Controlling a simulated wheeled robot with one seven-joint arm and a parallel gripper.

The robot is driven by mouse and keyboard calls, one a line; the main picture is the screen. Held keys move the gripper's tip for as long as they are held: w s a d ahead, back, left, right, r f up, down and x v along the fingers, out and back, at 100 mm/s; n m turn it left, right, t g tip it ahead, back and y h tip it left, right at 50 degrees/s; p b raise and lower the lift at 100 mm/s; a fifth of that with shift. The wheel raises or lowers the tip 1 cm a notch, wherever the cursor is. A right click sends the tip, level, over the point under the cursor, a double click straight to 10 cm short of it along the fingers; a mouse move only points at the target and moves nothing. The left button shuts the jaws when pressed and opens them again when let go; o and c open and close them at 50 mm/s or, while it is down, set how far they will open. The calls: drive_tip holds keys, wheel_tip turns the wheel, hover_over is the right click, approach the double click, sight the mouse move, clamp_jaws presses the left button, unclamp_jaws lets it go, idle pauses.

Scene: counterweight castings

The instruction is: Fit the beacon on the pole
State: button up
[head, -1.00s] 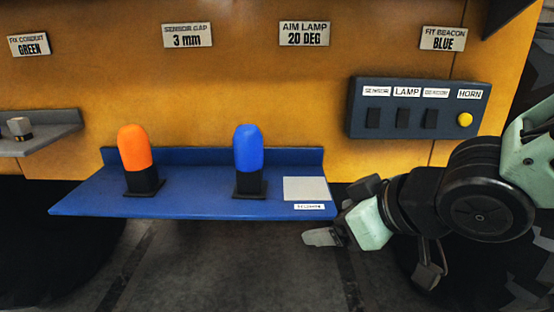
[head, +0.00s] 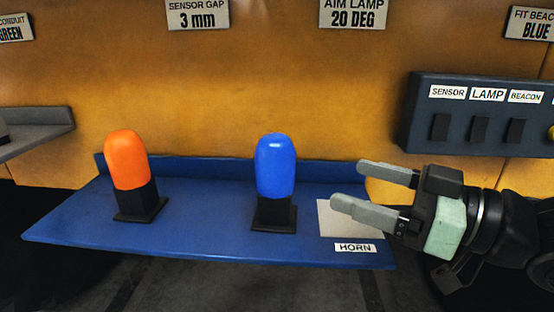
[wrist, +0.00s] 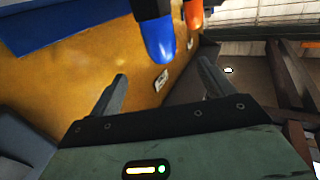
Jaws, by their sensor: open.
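A blue beacon (head: 276,168) stands upright on a black base on the blue shelf (head: 200,235). An orange beacon (head: 126,162) stands upright on a like base to its left. My gripper (head: 347,183) is open and empty, just right of the blue beacon and apart from it, its fingers pointing left toward it. In the wrist view the blue beacon (wrist: 158,38) shows at the top, beyond the open fingers, with the orange beacon (wrist: 193,14) behind it. A sign (head: 532,22) reads "FIT BEACON BLUE", partly cut off. No pole is in view.
A pale square plate (head: 338,220) and a HORN label (head: 355,248) lie on the shelf under my gripper. A dark switch panel (head: 480,115) is at the right on the yellow wall. A grey shelf (head: 38,135) is at the left.

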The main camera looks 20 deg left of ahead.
sight(293, 166)
drive_tip(key=p+x, duration=0.5)
drive_tip(key=x, duration=0.5)
drive_tip(key=shift+a, duration=0.1)
drive_tip(key=p+x, duration=0.2)
drive_tip(key=x, duration=0.1)
drive_tip(key=p+x, duration=0.1)
drive_tip(key=shift+w+a+r, duration=0.1)
drive_tip(key=shift+a+r, duration=0.15)
drive_tip(key=shift+a, duration=0.1)
drive_tip(key=shift+w+a+f, duration=0.1)
drive_tip(key=shift+w+a, duration=0.05)
drive_tip(key=shift+a, duration=0.2)
drive_tip(key=c, duration=1)
drive_tip(key=shift+c, duration=1.3)
